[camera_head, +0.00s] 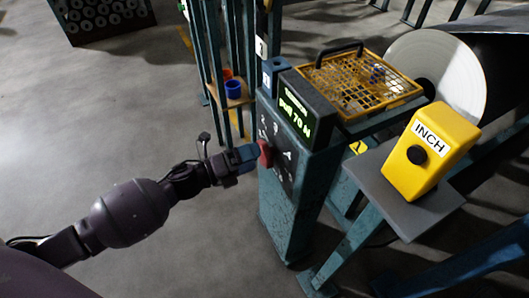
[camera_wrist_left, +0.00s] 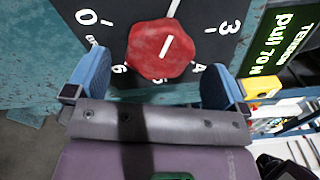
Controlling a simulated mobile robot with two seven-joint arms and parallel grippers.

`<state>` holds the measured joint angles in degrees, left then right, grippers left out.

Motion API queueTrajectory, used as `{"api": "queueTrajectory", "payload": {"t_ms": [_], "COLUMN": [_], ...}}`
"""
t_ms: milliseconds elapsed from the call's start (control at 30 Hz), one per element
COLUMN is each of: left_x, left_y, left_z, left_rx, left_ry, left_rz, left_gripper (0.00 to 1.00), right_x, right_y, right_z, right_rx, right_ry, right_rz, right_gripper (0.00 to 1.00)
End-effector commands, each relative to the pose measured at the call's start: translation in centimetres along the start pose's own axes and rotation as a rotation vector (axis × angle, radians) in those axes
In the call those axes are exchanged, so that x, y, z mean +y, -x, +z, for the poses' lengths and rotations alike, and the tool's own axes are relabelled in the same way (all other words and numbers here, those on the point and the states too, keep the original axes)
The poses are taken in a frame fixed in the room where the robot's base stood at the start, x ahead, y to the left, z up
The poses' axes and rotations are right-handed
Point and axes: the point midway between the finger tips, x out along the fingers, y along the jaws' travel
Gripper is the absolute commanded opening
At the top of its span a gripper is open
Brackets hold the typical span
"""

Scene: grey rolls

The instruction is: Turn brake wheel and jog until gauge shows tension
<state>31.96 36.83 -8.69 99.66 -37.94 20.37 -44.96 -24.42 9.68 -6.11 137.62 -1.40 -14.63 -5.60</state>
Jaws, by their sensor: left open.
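The red brake wheel (camera_head: 265,154) is on the dark dial face of a teal post. In the left wrist view the wheel (camera_wrist_left: 160,48) carries a white line, with 0 at left and 3 at right. My left gripper (camera_head: 250,156) is open, its blue fingers (camera_wrist_left: 155,72) on either side of the wheel's near part; contact cannot be told. The tension gauge (camera_head: 296,117) glows green and reads "pull 70 N"; it also shows in the left wrist view (camera_wrist_left: 270,43). The yellow INCH box (camera_head: 431,152) with its black button (camera_head: 417,155) stands at right. My right gripper is out of view.
A yellow mesh basket (camera_head: 358,82) with a black handle lies behind the gauge. A large pale roll (camera_head: 437,72) is at the back right. A blue cup (camera_head: 233,88) stands on a small shelf. The grey floor at left is free.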

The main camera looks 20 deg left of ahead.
Motion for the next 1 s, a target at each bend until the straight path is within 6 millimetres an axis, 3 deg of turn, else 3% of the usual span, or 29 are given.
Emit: {"api": "queueTrajectory", "payload": {"t_ms": [300, 700, 1000], "left_x": [0.1, 0.0, 0.0], "left_y": [-3.4, -3.9, -3.9], "left_z": [-0.1, 0.0, 0.0], "left_rx": [0.0, -0.001, -0.001], "left_ry": [0.001, 0.001, 0.001], "left_rz": [0.001, 0.001, 0.001], "left_gripper": [1.0, 1.0, 0.54], "right_x": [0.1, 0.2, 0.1], "right_y": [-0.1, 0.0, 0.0], "right_z": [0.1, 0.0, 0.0], "right_rx": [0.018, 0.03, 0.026], "right_ry": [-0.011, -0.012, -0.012], "right_rz": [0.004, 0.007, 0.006], "right_gripper": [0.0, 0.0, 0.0]}}
